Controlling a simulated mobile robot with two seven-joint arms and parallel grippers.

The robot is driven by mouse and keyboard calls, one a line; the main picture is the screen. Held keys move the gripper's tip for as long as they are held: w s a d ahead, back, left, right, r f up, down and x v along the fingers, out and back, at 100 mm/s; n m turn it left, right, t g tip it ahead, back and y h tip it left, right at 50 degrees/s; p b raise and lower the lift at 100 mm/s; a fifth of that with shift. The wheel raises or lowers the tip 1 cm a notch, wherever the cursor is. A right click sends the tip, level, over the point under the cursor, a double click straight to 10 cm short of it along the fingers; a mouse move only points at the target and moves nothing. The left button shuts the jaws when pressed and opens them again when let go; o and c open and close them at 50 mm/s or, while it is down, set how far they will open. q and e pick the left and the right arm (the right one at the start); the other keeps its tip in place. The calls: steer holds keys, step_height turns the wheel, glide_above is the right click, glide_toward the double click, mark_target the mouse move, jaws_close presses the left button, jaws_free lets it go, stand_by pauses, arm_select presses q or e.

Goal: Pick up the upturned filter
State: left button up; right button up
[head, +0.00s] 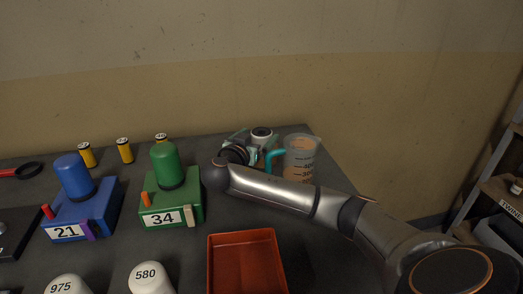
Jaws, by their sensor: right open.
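I cannot tell for sure which thing is the upturned filter; it may be hidden behind my right arm. My right gripper (266,158) is at the back right of the dark table, left of a clear measuring jug (301,158) with orange-brown contents. It is open, but my own wrist and forearm hide much of it and the table beneath. A teal part shows between the gripper and the jug. White rounded pieces marked 580 (148,279) and 975 (67,286) are cut off by the bottom edge. My left gripper is not in view.
A green block marked 34 (181,211) and a blue block marked 21 (72,223) bear domed tops. Several small yellow cylinders (125,152) stand behind. An empty red tray (276,236) lies in front of my forearm. A shelf (505,195) stands at right.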

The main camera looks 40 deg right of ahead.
mark_target(263, 132)
steer(key=b+x, duration=0.1)
steer(key=x, duration=0.4)
steer(key=shift+w+d+f+b, duration=0.15)
steer(key=shift+w+d+b, duration=0.05)
steer(key=shift+d+b, duration=0.15)
steer(key=shift+w+d, duration=0.2)
steer(key=shift+d, duration=0.1)
steer(key=shift+c, duration=1.4)
jaws_close()
